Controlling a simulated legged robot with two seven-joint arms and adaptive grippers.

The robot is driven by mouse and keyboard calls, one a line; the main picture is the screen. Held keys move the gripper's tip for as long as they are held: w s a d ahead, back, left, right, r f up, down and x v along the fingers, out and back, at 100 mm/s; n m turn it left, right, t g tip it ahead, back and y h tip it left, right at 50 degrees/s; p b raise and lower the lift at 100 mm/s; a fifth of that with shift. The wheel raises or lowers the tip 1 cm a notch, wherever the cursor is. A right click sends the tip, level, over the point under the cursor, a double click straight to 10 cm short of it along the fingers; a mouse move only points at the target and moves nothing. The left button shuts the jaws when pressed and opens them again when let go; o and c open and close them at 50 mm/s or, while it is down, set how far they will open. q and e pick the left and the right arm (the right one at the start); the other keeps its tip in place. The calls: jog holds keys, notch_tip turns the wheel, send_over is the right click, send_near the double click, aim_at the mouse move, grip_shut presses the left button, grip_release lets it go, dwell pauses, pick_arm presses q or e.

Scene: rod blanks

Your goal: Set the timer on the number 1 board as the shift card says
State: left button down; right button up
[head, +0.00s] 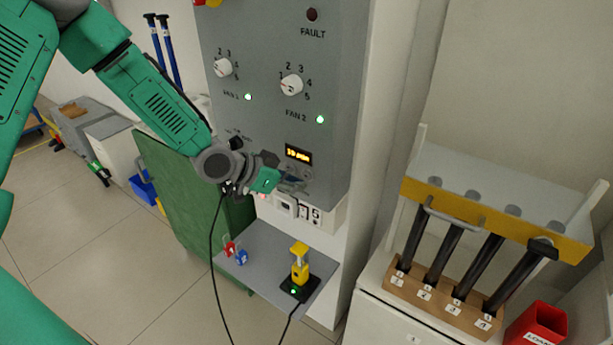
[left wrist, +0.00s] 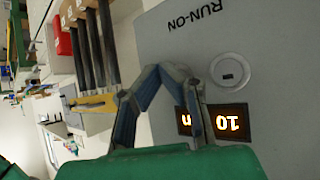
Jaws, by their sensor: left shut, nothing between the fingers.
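A grey control board (head: 260,60) stands upright in the head view, with a small lit display (head: 298,154) on its lower part. The amber digits seem to read 10 min. In the left wrist view the display (left wrist: 232,122) shows 10, upside down, partly hidden by a finger. A round button (left wrist: 229,70) with a short bar mark lies beside it, near the label RUN-ON. My left gripper (head: 288,182) is shut and empty, just in front of the board below the display; its fingers (left wrist: 165,75) show close to the button. Contact cannot be told. I cannot make out a shift card. My right gripper is not in view.
Two white knobs (head: 291,85) sit above the display. A shelf (head: 262,262) below holds a yellow device (head: 300,268) and red and blue padlocks (head: 240,257). A rack of numbered black rods (head: 455,262) and a red bin (head: 537,325) stand at right.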

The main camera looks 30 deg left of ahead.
pick_arm(q)
jog(key=shift+w, duration=0.1)
dwell(0.6)
jog(key=shift+w+d+r, duration=0.1)
jog(key=shift+w, duration=0.2)
jog(key=shift+w, duration=0.35)
dwell(0.6)
jog(key=shift+s+p, duration=0.35)
jog(key=shift+s, duration=0.45)
jog(key=s+p, duration=0.1)
jog(key=s, duration=0.4)
jog(key=shift+a+p, duration=0.2)
jog(key=shift+p, duration=0.1)
